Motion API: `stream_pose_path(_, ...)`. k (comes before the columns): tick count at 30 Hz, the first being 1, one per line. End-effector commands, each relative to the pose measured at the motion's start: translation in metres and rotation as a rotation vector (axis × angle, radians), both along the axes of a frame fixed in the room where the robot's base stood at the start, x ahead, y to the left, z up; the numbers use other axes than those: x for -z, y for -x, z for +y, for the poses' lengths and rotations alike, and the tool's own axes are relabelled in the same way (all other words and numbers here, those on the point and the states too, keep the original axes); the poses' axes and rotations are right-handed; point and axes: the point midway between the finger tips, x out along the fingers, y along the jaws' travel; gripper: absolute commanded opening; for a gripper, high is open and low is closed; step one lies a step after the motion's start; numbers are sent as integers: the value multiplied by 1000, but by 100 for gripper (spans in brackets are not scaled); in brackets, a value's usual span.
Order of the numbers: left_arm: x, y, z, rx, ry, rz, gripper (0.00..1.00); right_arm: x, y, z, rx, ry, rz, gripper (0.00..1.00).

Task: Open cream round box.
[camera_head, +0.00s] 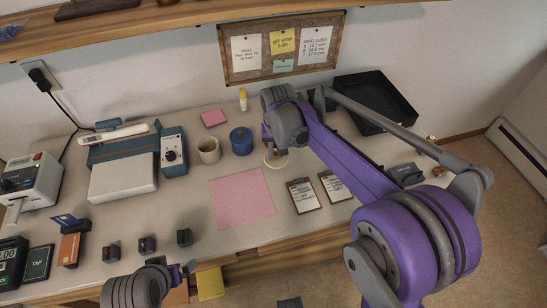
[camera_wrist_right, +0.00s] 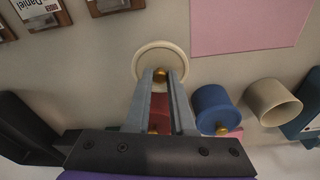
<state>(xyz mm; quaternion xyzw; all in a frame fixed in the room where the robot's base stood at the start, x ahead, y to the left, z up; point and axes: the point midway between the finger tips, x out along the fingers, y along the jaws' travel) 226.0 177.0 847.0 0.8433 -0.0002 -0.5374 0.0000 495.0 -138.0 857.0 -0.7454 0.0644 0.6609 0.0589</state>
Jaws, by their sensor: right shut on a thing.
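The cream round box (camera_head: 208,150) stands on the table without a lid, its mouth open upward; it also shows in the right wrist view (camera_wrist_right: 272,103). My right gripper (camera_wrist_right: 158,75) is shut on the brass knob of the round cream lid (camera_wrist_right: 146,52). In the head view the lid (camera_head: 270,163) is low over the table, right of the blue box, partly hidden by my right gripper (camera_head: 277,150). I cannot tell whether it touches the table. My left gripper (camera_head: 178,271) is low at the bottom edge, away from the boxes; its jaws are unclear.
A blue round box (camera_head: 241,143) with a lid stands next to the cream box. A red round box (camera_wrist_right: 159,106) shows between my right fingers. A black tray (camera_head: 375,101) stands at the back right.

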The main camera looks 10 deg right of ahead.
Motion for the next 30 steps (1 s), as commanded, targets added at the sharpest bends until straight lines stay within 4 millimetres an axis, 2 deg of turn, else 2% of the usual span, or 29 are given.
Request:
stream_pose_path(6, 4, 0, 0, 0, 0, 1, 100, 30, 0, 0, 0, 0, 0, 0)
stream_pose_path(18, 7, 1, 0, 0, 0, 2, 100, 37, 0, 0, 0, 0, 0, 0)
stream_pose_path(19, 6, 0, 0, 0, 0, 2, 100, 36, 0, 0, 0, 0, 0, 27)
stream_pose_path(23, 6, 0, 0, 0, 0, 2, 100, 35, 0, 0, 0, 0, 0, 51)
stream_pose_path(30, 6, 1, 0, 0, 0, 2, 100, 35, 0, 0, 0, 0, 0, 52)
